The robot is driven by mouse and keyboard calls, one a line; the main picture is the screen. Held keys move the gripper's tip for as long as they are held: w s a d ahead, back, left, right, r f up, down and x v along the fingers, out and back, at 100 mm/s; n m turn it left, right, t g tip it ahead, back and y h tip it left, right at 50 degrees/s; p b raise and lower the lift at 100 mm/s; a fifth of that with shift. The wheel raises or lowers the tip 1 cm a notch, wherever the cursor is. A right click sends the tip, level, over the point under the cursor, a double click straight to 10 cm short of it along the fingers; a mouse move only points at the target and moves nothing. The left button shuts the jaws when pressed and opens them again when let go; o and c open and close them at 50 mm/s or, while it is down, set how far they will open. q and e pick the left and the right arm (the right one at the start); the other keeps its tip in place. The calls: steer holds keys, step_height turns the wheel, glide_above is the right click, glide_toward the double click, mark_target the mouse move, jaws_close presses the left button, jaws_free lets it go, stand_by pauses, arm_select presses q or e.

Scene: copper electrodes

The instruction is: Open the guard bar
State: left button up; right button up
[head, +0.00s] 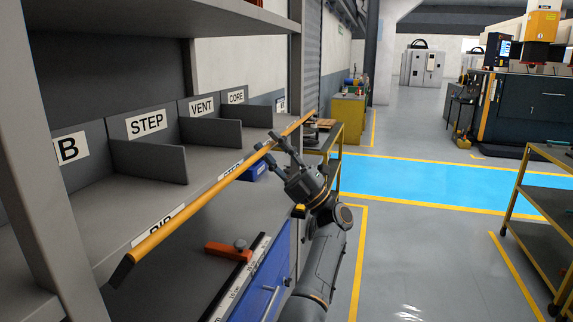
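The guard bar (205,199) is a long orange-yellow bar with a black end cap. In the head view it runs diagonally along the front of the labelled shelf compartments, from the lower left to the far upper right. I cannot tell whether a finger touches the bar.
Shelf dividers carry labels such as STEP (147,124), VENT and CORE. A red-orange clamp-like part (228,251) lies on the lower surface above a blue drawer front (268,287). A yellow cart (548,220) stands at right. The floor between is clear.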

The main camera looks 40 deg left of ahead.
arm_select(q)
steer(key=v, duration=1.1)
steer(key=shift+o, duration=0.2)
